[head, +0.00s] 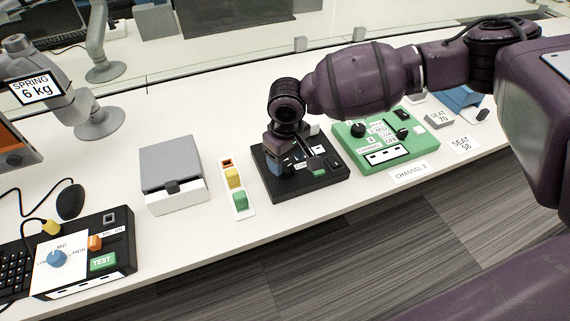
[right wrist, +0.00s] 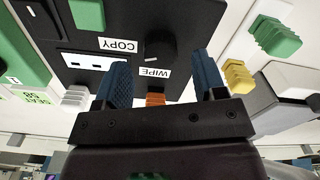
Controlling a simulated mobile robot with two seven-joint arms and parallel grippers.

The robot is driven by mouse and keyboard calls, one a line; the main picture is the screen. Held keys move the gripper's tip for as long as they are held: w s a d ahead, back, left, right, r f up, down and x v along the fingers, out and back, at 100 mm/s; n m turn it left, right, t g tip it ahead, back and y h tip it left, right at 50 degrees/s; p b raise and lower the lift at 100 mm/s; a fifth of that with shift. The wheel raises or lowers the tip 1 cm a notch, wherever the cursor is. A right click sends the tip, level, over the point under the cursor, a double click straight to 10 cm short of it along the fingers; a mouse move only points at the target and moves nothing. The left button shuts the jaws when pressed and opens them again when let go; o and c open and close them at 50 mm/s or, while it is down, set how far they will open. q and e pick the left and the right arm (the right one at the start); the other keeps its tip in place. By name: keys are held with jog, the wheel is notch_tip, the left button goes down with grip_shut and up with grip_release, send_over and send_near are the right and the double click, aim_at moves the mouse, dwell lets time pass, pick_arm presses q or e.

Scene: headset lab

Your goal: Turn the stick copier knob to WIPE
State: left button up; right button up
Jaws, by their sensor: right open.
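The stick copier (head: 336,177) is a black box on the white table, partly covered by my right gripper (head: 291,160) in the head view. In the right wrist view its black knob (right wrist: 161,43) stands just beyond and between the fingertips of my right gripper (right wrist: 162,72), with no clear contact. A short pale mark shows on the knob's edge; its exact setting is hard to tell. The COPY label (right wrist: 118,45) and the WIPE label (right wrist: 151,72) lie beside the knob. My right gripper is open and empty. My left gripper is not in view.
A green panel (head: 365,157) stands just right of the copier. A white strip (head: 241,206) with yellow and green blocks and a grey-lidded box (head: 170,165) are to its left. A black control box (head: 120,225) is at lower left. Bare table lies in front of the copier.

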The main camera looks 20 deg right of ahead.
aim_at(287, 170)
jog(key=shift+f, duration=1.3)
jog(key=c, duration=0.9)
